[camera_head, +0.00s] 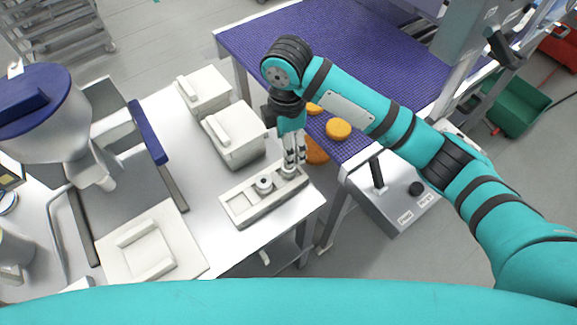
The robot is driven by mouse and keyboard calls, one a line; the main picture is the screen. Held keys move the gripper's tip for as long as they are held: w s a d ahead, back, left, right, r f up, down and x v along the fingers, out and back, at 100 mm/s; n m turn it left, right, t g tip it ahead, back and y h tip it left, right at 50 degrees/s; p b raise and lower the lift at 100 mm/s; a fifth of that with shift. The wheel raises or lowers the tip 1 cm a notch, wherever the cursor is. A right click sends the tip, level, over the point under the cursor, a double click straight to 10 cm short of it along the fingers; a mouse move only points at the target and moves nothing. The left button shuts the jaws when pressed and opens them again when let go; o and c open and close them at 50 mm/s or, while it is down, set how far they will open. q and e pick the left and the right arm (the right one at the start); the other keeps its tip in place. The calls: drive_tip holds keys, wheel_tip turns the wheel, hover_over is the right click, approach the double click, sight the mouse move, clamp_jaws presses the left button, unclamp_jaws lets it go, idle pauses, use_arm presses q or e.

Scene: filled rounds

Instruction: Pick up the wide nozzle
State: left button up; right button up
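A pale nozzle holder (241,212) lies near the right end of the white worktop. A small pale nozzle with a dark opening (264,185) stands in its middle. A second pale nozzle (288,171) stands toward its right end. I cannot tell for sure which of the two is the wide one. My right gripper (295,160) points down just above the right-hand nozzle, its fingertips at or very near its top. Whether the fingers are apart or shut on it is too small to tell. My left gripper is out of view.
Two white lidded containers (243,152) stand behind the holder. A filling machine with a funnel (65,130) is at left, beside a white lidded tray (150,245). A blue conveyor (270,45) carries orange rounds (338,129). A grey control box (385,205) stands at right.

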sight(289, 170)
drive_tip(key=f, duration=0.4)
drive_tip(key=shift+w+d, duration=0.1)
drive_tip(key=shift+w, duration=0.1)
wheel_tip(289, 170, down, 2)
drive_tip(key=shift+p, duration=0.35)
drive_tip(key=shift+f, duration=0.35)
drive_tip(key=f, duration=0.2)
drive_tip(key=f+p, duration=0.1)
drive_tip(key=shift+w+f, duration=0.35)
drive_tip(key=shift+w, duration=0.05)
drive_tip(key=shift+f, duration=0.4)
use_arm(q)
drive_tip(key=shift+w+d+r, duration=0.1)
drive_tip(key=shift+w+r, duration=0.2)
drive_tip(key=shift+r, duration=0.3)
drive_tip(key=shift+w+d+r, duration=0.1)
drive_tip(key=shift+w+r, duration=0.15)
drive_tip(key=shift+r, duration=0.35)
use_arm(e)
drive_tip(key=c, duration=1.3)
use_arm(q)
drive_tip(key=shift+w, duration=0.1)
use_arm(e)
drive_tip(key=shift+r, duration=0.1)
